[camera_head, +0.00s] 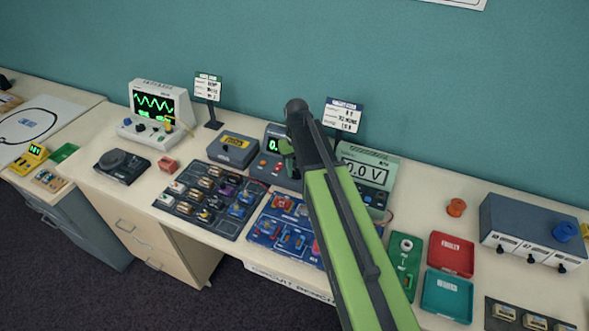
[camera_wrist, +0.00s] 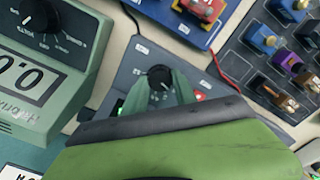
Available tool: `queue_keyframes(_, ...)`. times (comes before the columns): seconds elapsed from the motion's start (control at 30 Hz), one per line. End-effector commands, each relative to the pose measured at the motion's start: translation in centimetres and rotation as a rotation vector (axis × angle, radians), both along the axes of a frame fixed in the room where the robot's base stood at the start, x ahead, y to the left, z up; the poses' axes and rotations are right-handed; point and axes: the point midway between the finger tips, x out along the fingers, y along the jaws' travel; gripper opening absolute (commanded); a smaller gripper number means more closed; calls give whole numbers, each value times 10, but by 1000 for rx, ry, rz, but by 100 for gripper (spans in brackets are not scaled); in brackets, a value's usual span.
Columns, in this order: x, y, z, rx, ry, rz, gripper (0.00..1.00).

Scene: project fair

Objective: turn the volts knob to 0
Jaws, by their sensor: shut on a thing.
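A dark grey power supply box (camera_head: 270,165) with a green display stands at the back middle of the bench. The display is partly hidden by my arm; a green "0." shows. The box's face also shows in the wrist view (camera_wrist: 138,58), with a black round knob (camera_wrist: 158,76) on it. I take this as the volts knob; its label is too small to read. My gripper (camera_wrist: 160,88) has its green fingers at the knob, shut on it. In the head view my gripper (camera_head: 288,158) is at the box's front and hides the knob.
A green multimeter (camera_head: 366,172) reading 0.0 V stands just right of the box; its dial (camera_wrist: 40,16) is close in the wrist view. Component boards (camera_head: 208,225) lie in front. An info card (camera_head: 343,115) stands behind. Red (camera_head: 451,254) and teal trays lie at right.

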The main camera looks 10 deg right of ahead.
Motion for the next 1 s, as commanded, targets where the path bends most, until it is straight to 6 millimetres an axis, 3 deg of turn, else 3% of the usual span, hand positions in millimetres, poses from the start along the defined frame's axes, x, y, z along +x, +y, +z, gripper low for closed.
queue_keyframes(0.7,2,0,0,-1,-6,68,0)
queue_keyframes(0.73,2,0,0,-1,-6,68,37)
queue_keyframes(0.87,2,0,0,0,-5,67,54)
queue_keyframes(1.0,1,0,0,-1,-4,67,55)
